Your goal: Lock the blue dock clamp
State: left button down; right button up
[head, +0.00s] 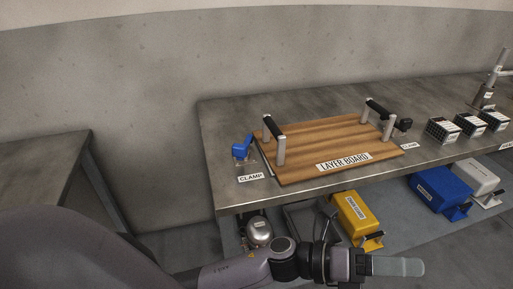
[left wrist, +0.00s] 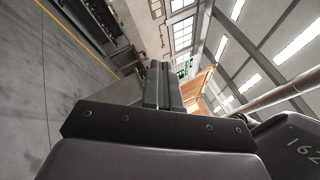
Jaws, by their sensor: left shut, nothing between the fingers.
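The blue dock clamp (head: 241,149) stands on the metal table at the left end of the wooden layer board (head: 330,135), behind a label reading CLAMP (head: 250,177). A black clamp (head: 402,125) stands at the board's right end, near a second CLAMP label (head: 409,146). My left gripper (head: 415,266) is low in front of the table, well below and to the right of the blue clamp, pointing right. Its fingers (left wrist: 163,85) are together and empty in the left wrist view. My right gripper is not in view.
The layer board has two black-topped handles (head: 273,127). Several dark boxes (head: 442,131) stand on the table at right. Yellow (head: 357,215), blue (head: 440,190) and white (head: 478,177) units sit below the table. Another table (head: 40,165) stands at left, with a gap between.

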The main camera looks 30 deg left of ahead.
pick_arm(q)
notch_tip(320, 180, down, 6)
jog(key=s+d+m+g+y, duration=0.1)
jog(key=s+m+g+y, duration=0.2)
jog(key=m+g+y, duration=1.2)
jog(key=w+a+f+m+t+y+p, duration=0.1)
jog(key=w+a+f+m+t+y, duration=0.1)
jog(key=w+a+m+t, duration=0.75)
jog(key=w+a+r+m+y, duration=0.1)
jog(key=w+a+r+y, duration=0.1)
jog(key=a, duration=0.4)
jog(key=w+a+r+m+y, duration=0.1)
jog(key=w+a+r+y, duration=0.2)
jog(key=a+r+y, duration=0.2)
jog(key=w+a+r+m+t+y, duration=0.1)
jog(key=w+a+r+y, duration=0.2)
jog(key=a, duration=0.6)
notch_tip(320, 180, up, 2)
jog(key=shift+r+p, duration=0.2)
jog(key=shift+p, duration=0.1)
jog(key=shift+w+m, duration=0.1)
jog(key=shift+m, duration=0.15)
